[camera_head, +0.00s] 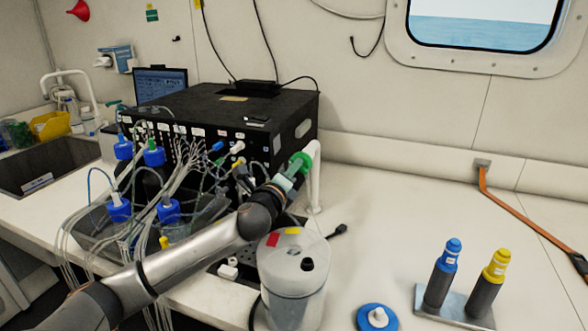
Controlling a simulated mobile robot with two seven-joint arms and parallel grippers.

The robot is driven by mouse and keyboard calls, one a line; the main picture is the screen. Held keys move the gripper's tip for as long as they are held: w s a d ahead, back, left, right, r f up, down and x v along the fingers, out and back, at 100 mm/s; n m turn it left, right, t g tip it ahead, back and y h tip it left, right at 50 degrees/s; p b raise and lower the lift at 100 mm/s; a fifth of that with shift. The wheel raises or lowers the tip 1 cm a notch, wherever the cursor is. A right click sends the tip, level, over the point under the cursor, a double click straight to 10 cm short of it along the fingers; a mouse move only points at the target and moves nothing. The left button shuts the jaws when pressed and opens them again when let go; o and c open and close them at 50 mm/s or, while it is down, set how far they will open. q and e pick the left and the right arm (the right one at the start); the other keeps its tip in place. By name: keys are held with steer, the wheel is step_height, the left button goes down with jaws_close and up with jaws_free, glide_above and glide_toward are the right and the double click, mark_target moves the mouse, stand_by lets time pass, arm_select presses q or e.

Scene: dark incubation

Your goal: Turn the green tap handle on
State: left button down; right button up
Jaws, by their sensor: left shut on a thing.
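My left arm reaches in from the lower left across the bench. My left gripper (291,173) is at the right front corner of the black instrument box. It is shut on the green tap handle (303,160), which shows as a bright green piece at the fingertips beside a white upright pipe (315,178). The fingers and wrist hide part of the handle, so its exact turn angle cannot be told. My right gripper is not in view.
The black instrument box (290,108) has many tubes and blue-capped bottles in front. A white lidded canister (292,280) stands below my forearm. A blue disc (377,318) and a rack (455,312) with blue-topped and yellow-topped bottles stand right. The bench's right middle is clear.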

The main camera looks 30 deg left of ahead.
arm_select(q)
steer(key=shift+n, duration=1)
steer(key=c, duration=0.9)
jaws_free()
steer(key=shift+o, duration=0.2)
steer(key=shift+s, duration=0.1)
steer(key=b+v, duration=0.2)
steer(key=v, duration=1)
steer(key=shift+s, duration=0.25)
steer(key=shift+f, duration=0.1)
